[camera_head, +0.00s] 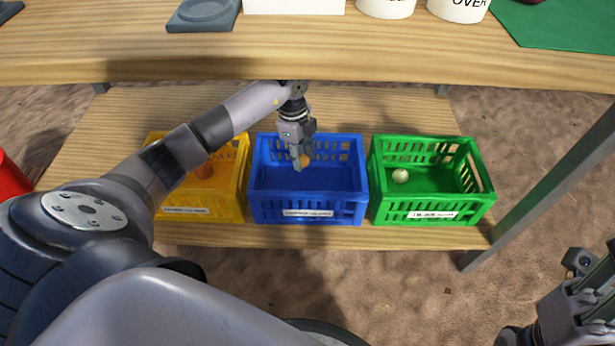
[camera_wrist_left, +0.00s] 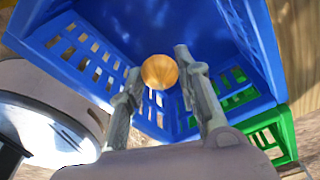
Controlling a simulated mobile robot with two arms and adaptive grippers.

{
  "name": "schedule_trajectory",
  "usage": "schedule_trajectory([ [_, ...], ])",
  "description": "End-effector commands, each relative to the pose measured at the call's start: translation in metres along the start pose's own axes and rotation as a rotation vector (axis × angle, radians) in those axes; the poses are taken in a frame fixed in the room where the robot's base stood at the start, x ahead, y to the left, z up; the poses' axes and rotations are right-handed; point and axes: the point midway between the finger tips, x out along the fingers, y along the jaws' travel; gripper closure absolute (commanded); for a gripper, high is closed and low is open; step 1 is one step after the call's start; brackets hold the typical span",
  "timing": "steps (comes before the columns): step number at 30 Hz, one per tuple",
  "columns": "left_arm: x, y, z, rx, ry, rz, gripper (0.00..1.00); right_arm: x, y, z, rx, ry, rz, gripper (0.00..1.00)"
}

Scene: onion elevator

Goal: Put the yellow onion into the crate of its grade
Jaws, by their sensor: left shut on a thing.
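The yellow onion (camera_head: 305,160) is between the fingertips of my left gripper (camera_head: 300,160), which is shut on it. The onion also shows in the left wrist view (camera_wrist_left: 160,71), between the two fingers. In the head view the gripper points down over the blue crate (camera_head: 307,214), with the onion at the crate's opening. I cannot tell its exact height above the crate floor. The yellow crate (camera_head: 198,214) is at left and holds an orange-brown onion (camera_head: 204,170). The green crate (camera_head: 432,216) is at right and holds a pale onion (camera_head: 400,176). My right gripper (camera_head: 580,300) is at lower right, apart from the crates.
The crates stand in a row on a lower wooden shelf (camera_head: 350,236). Their labels are too small to read. An upper wooden board (camera_head: 300,58) overhangs the back, bearing a grey tray (camera_head: 203,14) and white containers. A grey post stands right of the green crate.

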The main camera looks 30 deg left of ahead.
Motion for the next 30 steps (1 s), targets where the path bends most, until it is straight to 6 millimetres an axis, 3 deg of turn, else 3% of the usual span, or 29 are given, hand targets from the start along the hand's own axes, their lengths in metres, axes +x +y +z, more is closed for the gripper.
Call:
schedule_trajectory([
  [1, 0.0, 0.0, 0.0, 0.0, 0.0, 0.0, 0.9, 0.0, 0.0, 0.0, 0.0, 0.0, 0.0, 0.56],
  [2, 0.0, 0.0, 0.0, 0.0, 0.0, 0.0, 0.68, 0.0, 0.0, 0.0, 0.0, 0.0, 0.0, 0.56],
  [11, 0.0, 0.0, 0.0, 0.0, 0.0, 0.0, 0.48, 0.0, 0.0, 0.0, 0.0, 0.0, 0.0, 0.56],
  [22, -0.004, -0.001, 0.0, 0.0, 0.0, -0.002, 0.46, -0.001, 0.0, 0.0, 0.0, -0.003, 0.002, 0.56],
  [30, -0.045, -0.001, 0.001, 0.0, 0.0, -0.005, 0.46, 0.0, 0.0, 0.0, 0.0, -0.002, 0.001, 0.56],
])
